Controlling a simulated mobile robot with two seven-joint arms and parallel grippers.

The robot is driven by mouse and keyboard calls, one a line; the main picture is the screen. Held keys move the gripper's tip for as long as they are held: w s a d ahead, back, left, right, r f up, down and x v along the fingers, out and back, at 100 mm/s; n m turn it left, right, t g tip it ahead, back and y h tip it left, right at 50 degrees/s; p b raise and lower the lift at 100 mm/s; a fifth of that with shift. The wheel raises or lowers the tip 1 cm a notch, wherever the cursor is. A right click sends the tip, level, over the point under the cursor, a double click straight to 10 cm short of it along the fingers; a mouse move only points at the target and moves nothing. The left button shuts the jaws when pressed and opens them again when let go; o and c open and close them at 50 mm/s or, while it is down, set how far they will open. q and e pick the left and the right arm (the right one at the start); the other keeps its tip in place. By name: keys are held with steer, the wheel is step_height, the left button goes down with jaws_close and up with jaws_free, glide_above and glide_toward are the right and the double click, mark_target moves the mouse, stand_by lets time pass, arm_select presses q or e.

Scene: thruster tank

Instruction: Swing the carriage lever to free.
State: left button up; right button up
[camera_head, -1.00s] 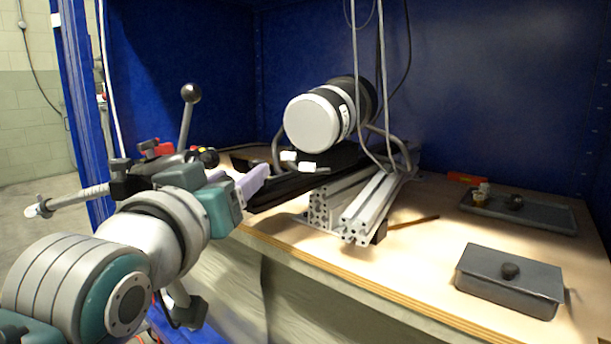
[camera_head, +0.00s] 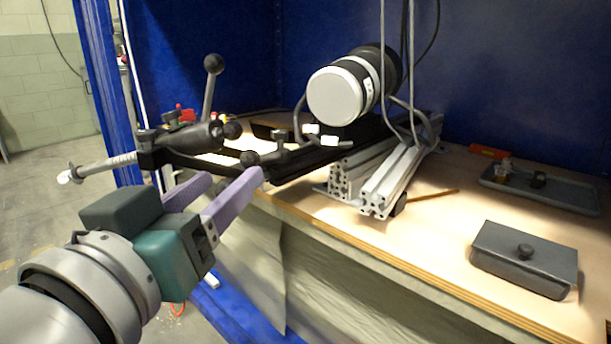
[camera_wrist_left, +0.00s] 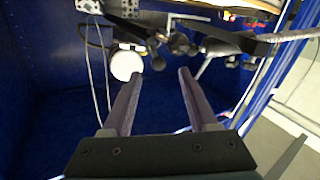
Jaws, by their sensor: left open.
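A grey lever with a black ball end (camera_head: 213,66) stands nearly upright, tilted slightly right, on a black clamp mechanism at the left end of the black rail. Smaller black knobs sit nearby, one on the mechanism (camera_head: 233,130) and one lower at the rail's front (camera_head: 250,158). I cannot tell which of these is the carriage lever. My left gripper (camera_head: 230,178) is open and empty, its two lilac fingers pointing toward the rail from the front, just below the low knob. In the left wrist view, the open fingers (camera_wrist_left: 159,73) have nothing between them; dark knobs show beyond. My right gripper is out of view.
A white-faced black cylinder (camera_head: 338,95) sits on the rail, with cables hanging around it. Aluminium profiles (camera_head: 388,180) support the rail on the wooden bench. A lidded grey box (camera_head: 525,262) and a grey tray (camera_head: 560,193) lie at right. A threaded rod (camera_head: 100,167) sticks out left.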

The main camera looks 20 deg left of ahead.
mark_target(217, 189)
arm_select(q)
steer(key=shift+c, duration=0.2)
